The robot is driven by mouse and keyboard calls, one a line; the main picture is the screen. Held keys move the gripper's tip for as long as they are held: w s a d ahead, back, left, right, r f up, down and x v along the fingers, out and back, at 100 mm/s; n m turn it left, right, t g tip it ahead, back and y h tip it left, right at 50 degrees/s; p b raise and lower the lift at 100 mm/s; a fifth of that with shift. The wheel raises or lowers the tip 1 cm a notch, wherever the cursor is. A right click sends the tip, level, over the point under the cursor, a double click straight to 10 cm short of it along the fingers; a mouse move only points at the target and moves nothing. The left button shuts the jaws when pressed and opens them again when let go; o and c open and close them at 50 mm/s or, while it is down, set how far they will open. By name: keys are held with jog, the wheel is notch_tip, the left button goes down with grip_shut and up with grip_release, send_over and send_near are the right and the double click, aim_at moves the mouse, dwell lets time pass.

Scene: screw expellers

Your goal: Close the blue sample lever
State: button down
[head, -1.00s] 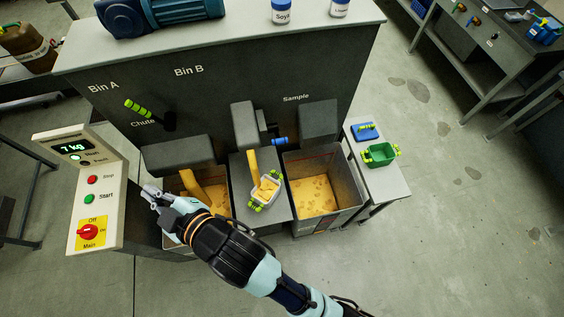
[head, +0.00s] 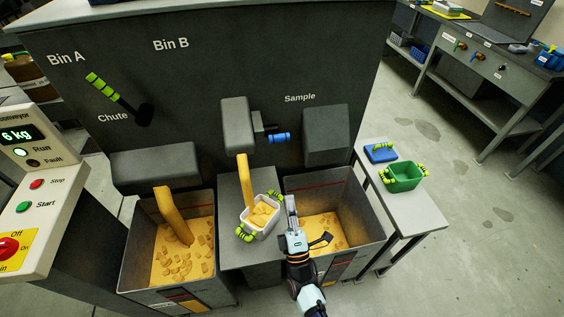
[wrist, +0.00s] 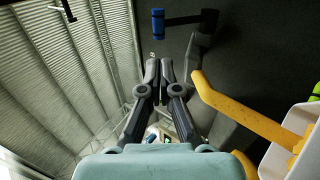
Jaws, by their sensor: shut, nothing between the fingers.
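The blue sample lever (head: 279,138) sticks out from the dark machine panel, right of a grey spout housing and under the word Sample. In the wrist view the lever's blue grip (wrist: 158,24) is at the top, on a dark horizontal arm. My gripper (head: 290,203) is below the lever in the head view, beside the white container and over the left part of the right bin. Its fingers are together and hold nothing; they also show in the wrist view (wrist: 159,68). They are apart from the lever.
A white container (head: 246,228) with green handles stands on the middle ledge, catching a yellow stream (head: 249,180). Another stream falls into the left bin (head: 130,270). The chute lever (head: 105,86) is at upper left. A green container (head: 404,186) stands on the right side table.

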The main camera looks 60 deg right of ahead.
jog(key=shift+w+r, duration=0.15)
jog(key=b, duration=0.1)
send_near(277, 135)
jog(key=x, duration=0.5)
jog(key=shift+d+f, duration=0.35)
jog(key=shift+d, duration=0.1)
